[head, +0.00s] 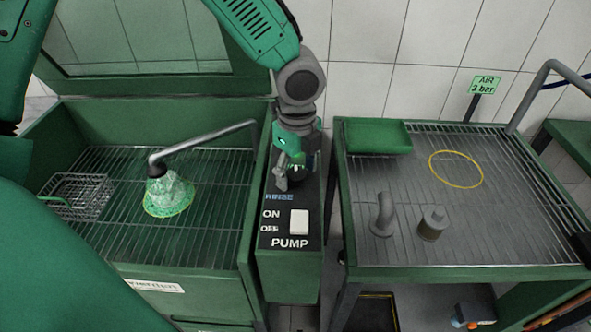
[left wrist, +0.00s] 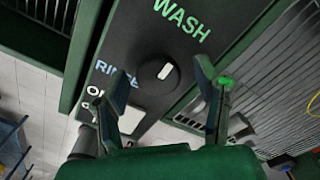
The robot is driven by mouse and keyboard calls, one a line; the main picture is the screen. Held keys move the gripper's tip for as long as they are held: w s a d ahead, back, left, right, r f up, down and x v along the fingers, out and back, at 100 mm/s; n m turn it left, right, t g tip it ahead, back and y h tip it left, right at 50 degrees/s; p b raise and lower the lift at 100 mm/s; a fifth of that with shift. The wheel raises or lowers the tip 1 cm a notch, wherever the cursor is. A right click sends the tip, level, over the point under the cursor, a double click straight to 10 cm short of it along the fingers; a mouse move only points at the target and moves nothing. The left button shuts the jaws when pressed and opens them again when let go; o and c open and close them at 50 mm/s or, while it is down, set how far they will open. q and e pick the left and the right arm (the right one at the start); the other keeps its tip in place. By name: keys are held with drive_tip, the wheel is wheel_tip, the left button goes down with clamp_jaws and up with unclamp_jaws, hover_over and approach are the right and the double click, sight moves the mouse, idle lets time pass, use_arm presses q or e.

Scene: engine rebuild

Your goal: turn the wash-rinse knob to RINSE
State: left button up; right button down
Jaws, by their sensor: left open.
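The wash-rinse knob (left wrist: 158,73) is round and black with a short white mark, on a dark control panel. In the left wrist view the mark slants up and right, roughly toward the green WASH label (left wrist: 182,18). The blue RINSE label (left wrist: 112,73) lies left of the knob, partly covered by a finger. My left gripper (left wrist: 162,70) is open, its fingers on either side of the knob in the picture; I cannot tell whether they touch it. In the head view my left gripper (head: 290,174) is over the panel and hides the knob. My right gripper is not in view.
The white PUMP switch (head: 299,222) is just in front of the knob area. Left is a wash basin with a spout (head: 205,140), green-tinted liquid (head: 169,192) and a wire basket (head: 78,193). Right is a rack table with a green tray (head: 377,136) and metal parts (head: 433,223).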

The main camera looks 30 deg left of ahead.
use_arm(q)
drive_tip(key=shift+d, duration=0.25)
drive_tip(key=c, duration=0.3)
drive_tip(key=shift+d+r, duration=0.15)
drive_tip(key=c, duration=0.8)
drive_tip(key=shift+a, duration=0.4)
drive_tip(key=shift+c, duration=0.2)
drive_tip(key=shift+a+n, duration=0.25)
drive_tip(key=shift+n, duration=0.05)
drive_tip(key=n+p, duration=0.3)
drive_tip(key=n, duration=0.1)
drive_tip(key=shift+d, duration=0.1)
drive_tip(key=n+p, duration=0.3)
drive_tip(key=n, duration=0.2)
drive_tip(key=shift+n+p, duration=0.3)
drive_tip(key=n+p, duration=0.3)
drive_tip(key=n, duration=0.3)
drive_tip(key=shift+w, duration=0.1)
drive_tip(key=n+p, duration=0.1)
drive_tip(key=n, duration=0.4)
drive_tip(key=shift+n+p, duration=0.4)
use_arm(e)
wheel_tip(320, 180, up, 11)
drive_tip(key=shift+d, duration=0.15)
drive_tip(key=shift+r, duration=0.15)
